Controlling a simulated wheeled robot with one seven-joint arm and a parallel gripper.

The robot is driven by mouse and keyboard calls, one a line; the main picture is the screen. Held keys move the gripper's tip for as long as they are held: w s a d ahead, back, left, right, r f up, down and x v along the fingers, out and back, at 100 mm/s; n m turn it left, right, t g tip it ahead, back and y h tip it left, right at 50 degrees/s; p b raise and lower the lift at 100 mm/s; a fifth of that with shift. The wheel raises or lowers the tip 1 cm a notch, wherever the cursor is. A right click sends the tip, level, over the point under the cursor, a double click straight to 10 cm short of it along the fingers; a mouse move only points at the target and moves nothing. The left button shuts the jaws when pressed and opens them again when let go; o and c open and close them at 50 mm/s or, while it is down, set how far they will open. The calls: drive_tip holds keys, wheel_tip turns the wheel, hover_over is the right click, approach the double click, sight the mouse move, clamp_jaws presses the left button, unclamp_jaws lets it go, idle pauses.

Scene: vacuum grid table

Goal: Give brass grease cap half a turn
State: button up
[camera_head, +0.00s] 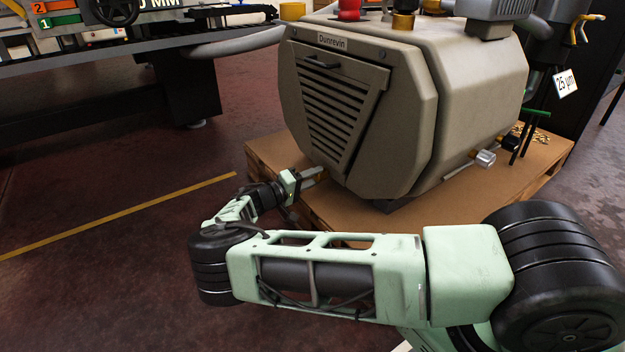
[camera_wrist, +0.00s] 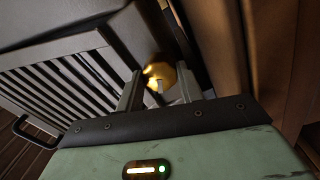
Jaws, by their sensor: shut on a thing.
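The brass grease cap (camera_wrist: 160,72) shows in the wrist view as a round, shiny golden piece low on the grey machine, beside the slatted panel. My gripper (camera_wrist: 160,90) has one finger on each side of it and is shut on it. In the head view my gripper (camera_head: 315,180) reaches the lower front of the machine (camera_head: 420,110), under the vented door. There the fingers hide most of the cap.
The machine, labelled Dunrevin, stands on a wooden pallet (camera_head: 470,195). Its vented door (camera_head: 335,100) has a dark handle, also in the wrist view (camera_wrist: 30,135). A silver-ended brass fitting (camera_head: 484,157) juts out at right. Open floor lies at left, with a yellow line (camera_head: 120,216).

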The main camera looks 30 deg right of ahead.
drive_tip(key=m+b, duration=0.1)
drive_tip(key=m, duration=0.5)
drive_tip(key=shift+w+a+f+m+b, duration=0.1)
drive_tip(key=shift+m+b, duration=0.2)
drive_tip(key=shift+b, duration=0.1)
drive_tip(key=m+b, duration=0.2)
drive_tip(key=m, duration=0.4)
idle(0.3)
drive_tip(key=o, duration=1)
drive_tip(key=shift+m, duration=0.3)
drive_tip(key=a+p, duration=0.6)
drive_tip(key=a, duration=1.1)
drive_tip(key=shift+a, duration=0.15)
